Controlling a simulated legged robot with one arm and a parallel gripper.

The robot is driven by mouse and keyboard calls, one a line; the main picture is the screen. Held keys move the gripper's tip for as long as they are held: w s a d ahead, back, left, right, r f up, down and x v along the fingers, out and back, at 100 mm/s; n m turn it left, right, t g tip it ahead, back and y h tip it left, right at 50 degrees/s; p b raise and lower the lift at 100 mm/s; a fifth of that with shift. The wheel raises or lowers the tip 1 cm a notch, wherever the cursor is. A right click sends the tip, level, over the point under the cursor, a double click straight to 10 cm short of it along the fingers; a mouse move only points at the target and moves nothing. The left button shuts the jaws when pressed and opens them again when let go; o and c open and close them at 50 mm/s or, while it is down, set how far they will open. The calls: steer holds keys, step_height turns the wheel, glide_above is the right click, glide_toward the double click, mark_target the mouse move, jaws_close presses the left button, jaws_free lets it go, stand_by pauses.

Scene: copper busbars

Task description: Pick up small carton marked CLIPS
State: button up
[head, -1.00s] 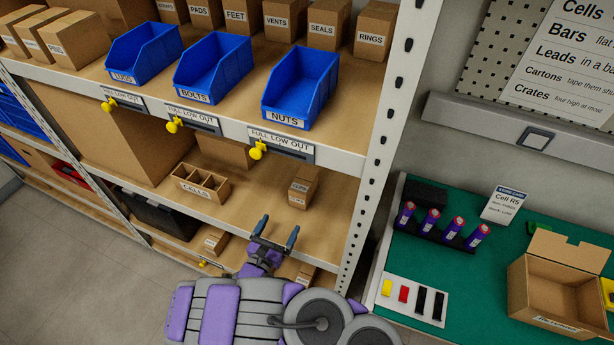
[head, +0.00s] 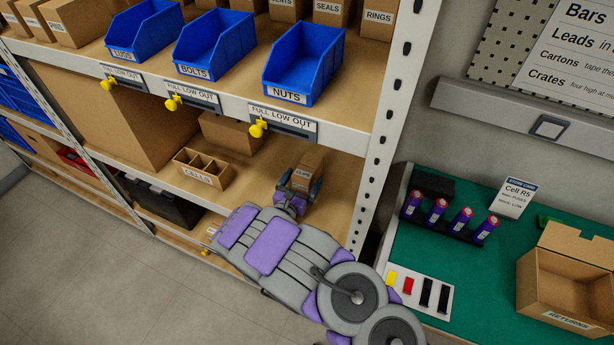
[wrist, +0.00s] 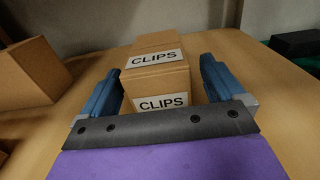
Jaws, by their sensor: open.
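The small brown carton marked CLIPS (head: 307,170) stands on the lower shelf, under the NUTS bin. In the wrist view the CLIPS carton (wrist: 158,72) sits upright with its labels facing me. My gripper (head: 299,188) is open at the carton, with one finger on each side of it. In the wrist view my gripper (wrist: 160,92) shows both blue fingers beside the carton, with a visible gap at the left finger; whether the right finger touches is hard to tell. The carton's lower front is hidden behind my gripper's dark palm edge.
A divided CELLS carton (head: 203,168) stands left on the same shelf, and a larger plain box (head: 229,132) stands behind. The upper shelf edge (head: 230,110) with yellow knobs runs above. The white upright (head: 378,150) is to the right, beside the green bench (head: 400,255).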

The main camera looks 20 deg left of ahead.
steer(key=shift+w+f+b, duration=0.15)
steer(key=shift+w+b, duration=0.35)
steer(key=shift+w, duration=1.4)
steer(key=c, duration=1.3)
